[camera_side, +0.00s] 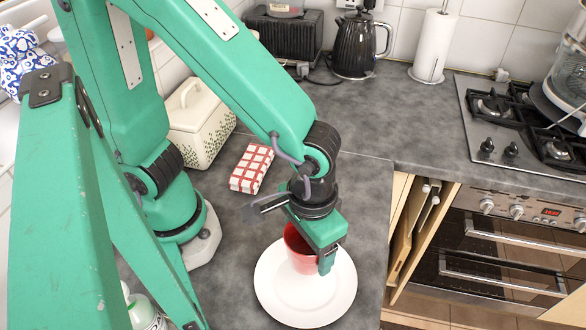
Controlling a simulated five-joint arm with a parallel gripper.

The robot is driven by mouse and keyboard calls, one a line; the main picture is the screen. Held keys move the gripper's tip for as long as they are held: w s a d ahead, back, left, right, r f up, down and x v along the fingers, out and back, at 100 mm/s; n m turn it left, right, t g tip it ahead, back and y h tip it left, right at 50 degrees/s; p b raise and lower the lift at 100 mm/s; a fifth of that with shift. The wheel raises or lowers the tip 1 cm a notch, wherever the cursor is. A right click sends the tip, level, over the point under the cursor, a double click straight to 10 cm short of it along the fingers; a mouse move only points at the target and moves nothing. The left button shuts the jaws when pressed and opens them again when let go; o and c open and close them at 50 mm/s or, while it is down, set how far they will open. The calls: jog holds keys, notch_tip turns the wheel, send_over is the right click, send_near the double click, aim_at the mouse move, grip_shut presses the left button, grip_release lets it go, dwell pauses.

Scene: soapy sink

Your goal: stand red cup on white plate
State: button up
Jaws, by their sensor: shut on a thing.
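The white plate (306,308) lies flat on the grey counter at the lower middle of the side view. The red cup (297,247) is over the back part of the plate and looks roughly upright. My gripper (318,257) is shut on the red cup from above, and its green body and finger hide the cup's right side. The cup's base appears at or just above the plate; I cannot tell whether it touches.
A red-and-white checked cloth (252,168) and a cream bread bin (201,122) are behind the plate. A black kettle (355,45), paper towel roll (435,45) and gas hob (520,125) stand farther back. The counter's edge (389,235) is right of the plate.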

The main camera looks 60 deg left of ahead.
jog(key=shift+f, duration=3.9)
jog(key=shift+f, duration=0.1)
jog(key=o, duration=1.1)
jog(key=shift+r, duration=6.1)
jog(key=shift+a, duration=0.1)
jog(key=w+a+r+t, duration=0.1)
jog(key=a+r+t, duration=0.1)
jog(key=a, duration=0.5)
jog(key=w+a+r+t, duration=0.1)
jog(key=a+r, duration=0.3)
jog(key=a, duration=0.3)
jog(key=w+a+r+t, duration=0.2)
jog(key=a+r, duration=0.2)
jog(key=a, duration=0.3)
jog(key=shift+m+t, duration=0.3)
